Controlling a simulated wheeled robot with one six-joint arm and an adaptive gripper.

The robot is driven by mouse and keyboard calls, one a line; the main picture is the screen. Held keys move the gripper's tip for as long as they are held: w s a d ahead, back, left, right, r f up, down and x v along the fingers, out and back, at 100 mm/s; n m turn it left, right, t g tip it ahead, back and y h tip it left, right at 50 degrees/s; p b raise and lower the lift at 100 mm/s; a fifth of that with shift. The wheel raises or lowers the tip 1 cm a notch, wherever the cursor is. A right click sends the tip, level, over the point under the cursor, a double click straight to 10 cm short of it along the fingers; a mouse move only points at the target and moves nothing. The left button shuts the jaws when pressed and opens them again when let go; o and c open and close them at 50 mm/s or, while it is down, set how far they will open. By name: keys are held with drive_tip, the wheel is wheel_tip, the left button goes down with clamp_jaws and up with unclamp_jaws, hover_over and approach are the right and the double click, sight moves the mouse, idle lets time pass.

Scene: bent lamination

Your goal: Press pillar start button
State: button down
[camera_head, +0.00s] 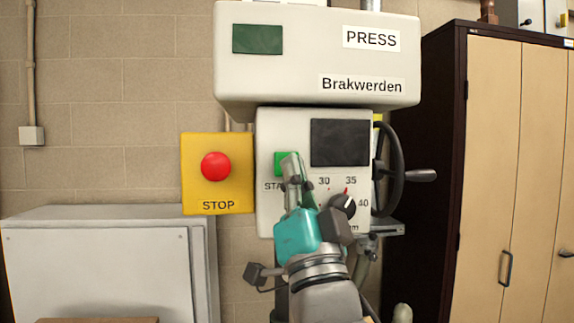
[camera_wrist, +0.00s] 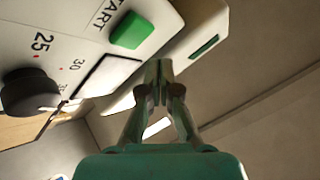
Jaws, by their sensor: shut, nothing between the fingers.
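The green start button (camera_head: 281,163) is on the white panel of the press, above a partly covered START label. My gripper (camera_head: 291,158) is shut and empty, and in the head view its tips overlap the right part of the button. In the wrist view the green button (camera_wrist: 132,30) lies up and left of the closed fingertips (camera_wrist: 158,66), with a visible gap beside them. I cannot tell how far the tips are from the panel in depth.
A yellow box with a red STOP button (camera_head: 215,166) is left of the panel. A black dial (camera_head: 343,206) is right of my gripper, and a black handwheel (camera_head: 396,168) is further right. A grey cabinet (camera_head: 100,260) stands lower left, a wooden-doored cabinet (camera_head: 510,150) at right.

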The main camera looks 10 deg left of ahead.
sight(286, 153)
drive_tip(key=shift+w+a, duration=0.25)
drive_tip(key=shift+w, duration=0.6)
drive_tip(key=shift+w, duration=0.2)
idle(0.8)
drive_tip(key=shift+w+a, duration=0.1)
drive_tip(key=shift+w, duration=0.1)
drive_tip(key=shift+w+a, duration=0.15)
drive_tip(key=shift+w, duration=0.3)
idle(1.1)
drive_tip(key=shift+s, duration=0.1)
drive_tip(key=shift+s+d, duration=0.25)
drive_tip(key=shift+s, duration=0.5)
drive_tip(key=shift+s+d, duration=0.25)
drive_tip(key=shift+s, duration=0.55)
drive_tip(key=shift+s+d, duration=0.2)
drive_tip(key=shift+s, duration=0.6)
drive_tip(key=shift+s+d, duration=0.25)
drive_tip(key=shift+s, duration=0.55)
drive_tip(key=shift+f, duration=0.1)
